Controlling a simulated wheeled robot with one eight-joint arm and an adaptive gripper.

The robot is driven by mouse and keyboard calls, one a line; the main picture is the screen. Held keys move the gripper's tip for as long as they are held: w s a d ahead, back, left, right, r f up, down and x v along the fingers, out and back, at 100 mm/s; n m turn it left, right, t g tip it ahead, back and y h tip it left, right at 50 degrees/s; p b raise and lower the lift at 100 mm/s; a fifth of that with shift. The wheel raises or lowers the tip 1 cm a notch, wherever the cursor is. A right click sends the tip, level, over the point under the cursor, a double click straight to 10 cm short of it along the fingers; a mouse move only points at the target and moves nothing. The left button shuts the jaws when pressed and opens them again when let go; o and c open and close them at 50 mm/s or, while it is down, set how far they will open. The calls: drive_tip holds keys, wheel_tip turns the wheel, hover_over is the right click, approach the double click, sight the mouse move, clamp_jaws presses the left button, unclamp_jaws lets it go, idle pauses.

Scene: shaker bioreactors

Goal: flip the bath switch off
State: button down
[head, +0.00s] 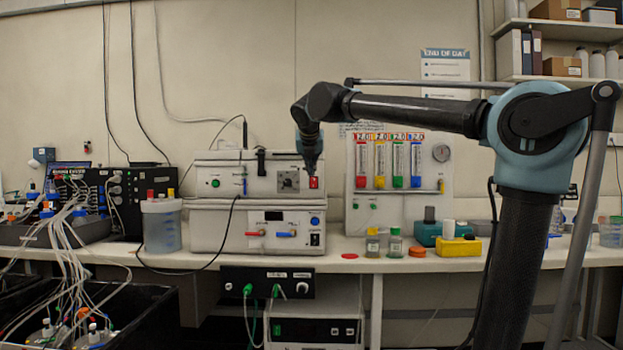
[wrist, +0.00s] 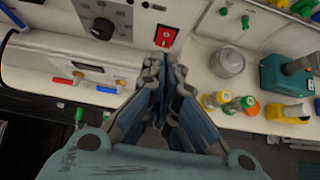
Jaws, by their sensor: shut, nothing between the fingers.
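A red rocker switch (head: 313,182) sits at the right end of the front of the upper white unit (head: 221,184). It also shows in the wrist view (wrist: 166,37), just beyond my fingertips. My gripper (head: 310,168) points down in front of that unit, close above the red switch; in the wrist view its fingers (wrist: 164,68) are shut and empty. I cannot tell whether they touch the switch. A black switch (head: 315,239) is at the lower right of the lower white unit (head: 233,221). Labels are too small to read, so I cannot tell which is the bath switch.
A panel with coloured flow tubes (head: 397,165) stands to the right. Small bottles (head: 395,243), an orange cap (head: 417,252) and a yellow block (head: 458,247) are on the bench before it. A translucent tub (head: 161,226) and a cable stand left of the units.

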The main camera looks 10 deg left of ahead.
drive_tip(key=r+v, duration=0.1)
drive_tip(key=v, duration=0.5)
drive_tip(key=shift+w, duration=0.4)
drive_tip(key=shift+d+f, duration=0.1)
drive_tip(key=shift+d, duration=0.05)
drive_tip(key=s+d+f+m+g+h, duration=0.15)
drive_tip(key=s+d+f+m, duration=0.25)
drive_tip(key=d+f+m, duration=0.8)
drive_tip(key=s+d+f+m+g+h, duration=0.1)
drive_tip(key=s+d+f+m+g, duration=0.35)
drive_tip(key=d+f, duration=0.95)
drive_tip(key=s+d+f+m, duration=0.3)
drive_tip(key=s+f+m, duration=0.4)
drive_tip(key=f, duration=0.2)
drive_tip(key=s+d+f+m+g, duration=0.1)
drive_tip(key=s+d+f+m, duration=0.3)
drive_tip(key=f, duration=0.5)
drive_tip(key=s+d+f+m+y, duration=0.1)
drive_tip(key=s+d+f+m, duration=0.2)
drive_tip(key=s+f+m, duration=0.6)
drive_tip(key=shift+s+d+m+g, duration=0.3)
drive_tip(key=shift+s+d+m, duration=0.05)
drive_tip(key=shift+d+m, duration=0.1)
